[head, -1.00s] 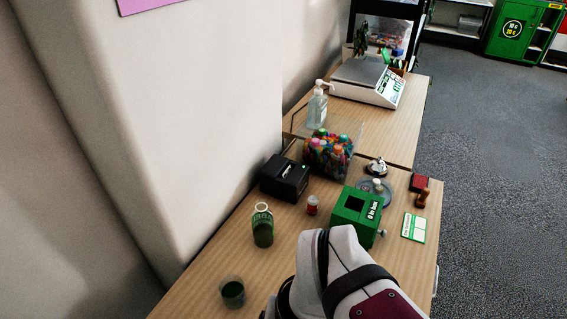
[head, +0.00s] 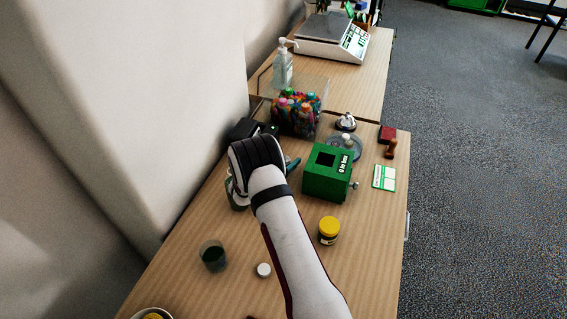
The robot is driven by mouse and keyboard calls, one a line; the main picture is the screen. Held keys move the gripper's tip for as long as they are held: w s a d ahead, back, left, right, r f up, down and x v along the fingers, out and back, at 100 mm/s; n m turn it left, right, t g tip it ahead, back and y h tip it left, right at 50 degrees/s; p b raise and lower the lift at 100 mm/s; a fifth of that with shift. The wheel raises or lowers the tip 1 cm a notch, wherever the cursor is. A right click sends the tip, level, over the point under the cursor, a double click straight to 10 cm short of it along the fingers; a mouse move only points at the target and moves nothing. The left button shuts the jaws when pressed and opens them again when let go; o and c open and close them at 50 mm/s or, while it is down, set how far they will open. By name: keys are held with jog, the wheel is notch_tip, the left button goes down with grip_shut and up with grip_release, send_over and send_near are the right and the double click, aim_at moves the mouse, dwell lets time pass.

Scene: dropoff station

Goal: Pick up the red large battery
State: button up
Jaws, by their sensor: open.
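The red large battery is not visible now; my arm covers the spot between the black box and the green box where a small red and white cylinder stood earlier. My gripper (head: 292,164) is mostly hidden behind my dark wrist. Only a teal part of it shows, left of the green box. The gripper is open, but the frames do not show what lies between its fingers or how far it is from the battery.
A green box (head: 327,183) stands right of my gripper, a green bottle (head: 239,201) left of it. A bin of colourful items (head: 298,117) and a black box (head: 243,129) stand behind. A yellow-lidded jar (head: 329,231), white cap (head: 264,270) and dark cup (head: 213,257) stand nearer.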

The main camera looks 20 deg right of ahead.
aim_at(289, 157)
jog(key=x, duration=0.3)
jog(key=shift+f, duration=0.4)
grip_shut()
